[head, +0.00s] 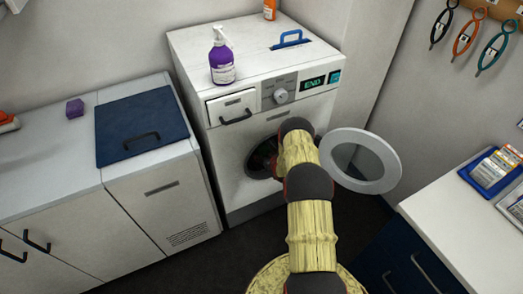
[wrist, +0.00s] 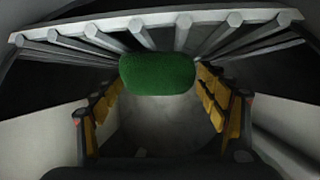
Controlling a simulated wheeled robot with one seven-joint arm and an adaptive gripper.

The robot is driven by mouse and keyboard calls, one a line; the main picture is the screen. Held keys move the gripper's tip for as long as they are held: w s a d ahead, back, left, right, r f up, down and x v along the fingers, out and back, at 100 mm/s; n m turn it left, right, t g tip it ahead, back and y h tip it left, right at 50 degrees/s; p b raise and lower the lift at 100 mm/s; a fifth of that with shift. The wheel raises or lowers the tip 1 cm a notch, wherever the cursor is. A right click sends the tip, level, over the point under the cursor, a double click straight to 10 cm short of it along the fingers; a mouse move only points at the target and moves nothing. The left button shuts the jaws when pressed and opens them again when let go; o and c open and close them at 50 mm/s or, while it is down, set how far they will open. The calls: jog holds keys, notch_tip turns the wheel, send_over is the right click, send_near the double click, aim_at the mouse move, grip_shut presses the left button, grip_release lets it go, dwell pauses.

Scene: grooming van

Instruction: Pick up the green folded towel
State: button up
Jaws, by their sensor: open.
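The green folded towel (wrist: 157,74) shows in the wrist view, in the upper middle, inside the washing machine drum. It lies ahead of my gripper (wrist: 160,92), roughly centred between the two yellow-padded fingers. The fingers are spread apart and nothing is held between them. I cannot tell whether either finger touches the towel. In the head view my arm reaches into the open front of the washing machine (head: 228,167). My gripper and the towel are hidden there by the arm and the machine's front.
The round washer door (head: 392,171) stands open to the right, close beside my arm. Grey drum ribs (wrist: 183,32) arch above the towel. A purple pump bottle (head: 222,73) stands on the washer. A white counter (head: 452,215) is at the right, and dark floor lies around the machine.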

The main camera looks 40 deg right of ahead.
jog(key=shift+c, duration=0.4)
jog(key=c, duration=1.1)
jog(key=shift+c, duration=0.3)
